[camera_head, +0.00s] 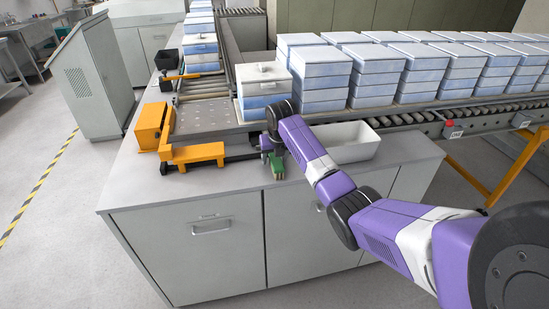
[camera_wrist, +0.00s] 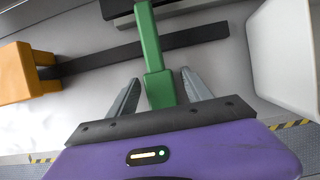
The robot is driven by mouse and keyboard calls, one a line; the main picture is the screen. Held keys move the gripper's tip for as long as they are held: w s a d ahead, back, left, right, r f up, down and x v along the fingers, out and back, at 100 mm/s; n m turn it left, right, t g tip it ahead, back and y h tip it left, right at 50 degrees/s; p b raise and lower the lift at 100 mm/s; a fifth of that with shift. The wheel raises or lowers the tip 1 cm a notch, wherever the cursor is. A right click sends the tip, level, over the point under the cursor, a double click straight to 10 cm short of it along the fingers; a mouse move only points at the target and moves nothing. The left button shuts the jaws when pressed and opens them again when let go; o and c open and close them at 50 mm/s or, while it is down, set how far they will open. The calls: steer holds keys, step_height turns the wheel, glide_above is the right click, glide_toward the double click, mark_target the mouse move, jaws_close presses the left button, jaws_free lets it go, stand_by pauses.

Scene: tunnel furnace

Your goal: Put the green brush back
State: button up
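The green brush (camera_head: 277,168) is at the front of the grey counter, just below my gripper (camera_head: 272,150), which is partly hidden by my arm. In the wrist view the green handle of the brush (camera_wrist: 151,45) runs between the two grey fingers of my gripper (camera_wrist: 160,78). A narrow gap shows on each side of the handle, so the fingers are open around it and do not visibly touch it. A dark part at the top of the wrist view may be the brush head; I cannot tell.
A white open tray (camera_head: 350,145) stands on the counter to the right of the brush. An orange bracket (camera_head: 198,153) with a dark bar lies to the left. A lidded box (camera_head: 262,88) stands behind, and stacked boxes (camera_head: 375,75) line the roller conveyor (camera_head: 440,112).

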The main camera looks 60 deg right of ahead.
steer(key=shift+r, duration=0.1)
steer(key=v, duration=1.2)
steer(key=shift+b, duration=0.4)
